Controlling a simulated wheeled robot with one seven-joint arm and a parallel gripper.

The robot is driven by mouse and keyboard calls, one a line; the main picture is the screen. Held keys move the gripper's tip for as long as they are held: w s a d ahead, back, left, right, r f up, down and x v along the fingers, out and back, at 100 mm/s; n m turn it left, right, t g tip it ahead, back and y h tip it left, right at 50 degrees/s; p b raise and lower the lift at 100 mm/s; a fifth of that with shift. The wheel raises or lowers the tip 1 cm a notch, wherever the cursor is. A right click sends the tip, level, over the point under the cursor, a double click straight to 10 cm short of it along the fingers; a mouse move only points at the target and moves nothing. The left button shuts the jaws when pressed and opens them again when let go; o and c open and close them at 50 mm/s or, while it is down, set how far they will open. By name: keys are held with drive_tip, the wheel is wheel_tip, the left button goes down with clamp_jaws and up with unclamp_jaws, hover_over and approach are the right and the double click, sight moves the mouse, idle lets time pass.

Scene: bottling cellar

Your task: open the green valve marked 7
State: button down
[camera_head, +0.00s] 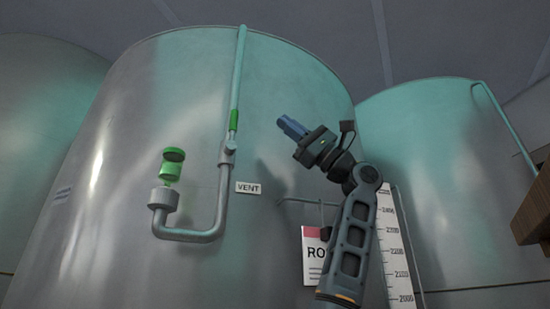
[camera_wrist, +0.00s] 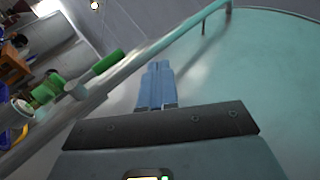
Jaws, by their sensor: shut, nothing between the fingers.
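No number 7 is legible in either view. On the large steel tank's pipe, a green grip (camera_head: 234,120) lies in line with the pipe, just above a grey fitting (camera_head: 229,148); I cannot tell if it is the valve's handle. The green grip also shows in the wrist view (camera_wrist: 107,62), left of my fingers. A green two-part cap (camera_head: 172,164) sits above a grey cup at the pipe's lower left end. My gripper (camera_head: 284,121) is shut and empty, its blue fingers pointing up-left, to the right of the pipe and apart from it. It also shows in the wrist view (camera_wrist: 157,66).
A "VENT" label (camera_head: 248,188) is on the large tank (camera_head: 130,110). A sign (camera_head: 316,255) and a level scale (camera_head: 396,250) are low behind my arm. Other tanks stand left and right (camera_head: 410,150). A brown wooden object (camera_head: 535,205) is at the right edge.

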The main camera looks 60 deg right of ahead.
drive_tip(key=shift+s+d+b, duration=0.45)
drive_tip(key=shift+s+d, duration=1.35)
drive_tip(key=shift+d, duration=0.05)
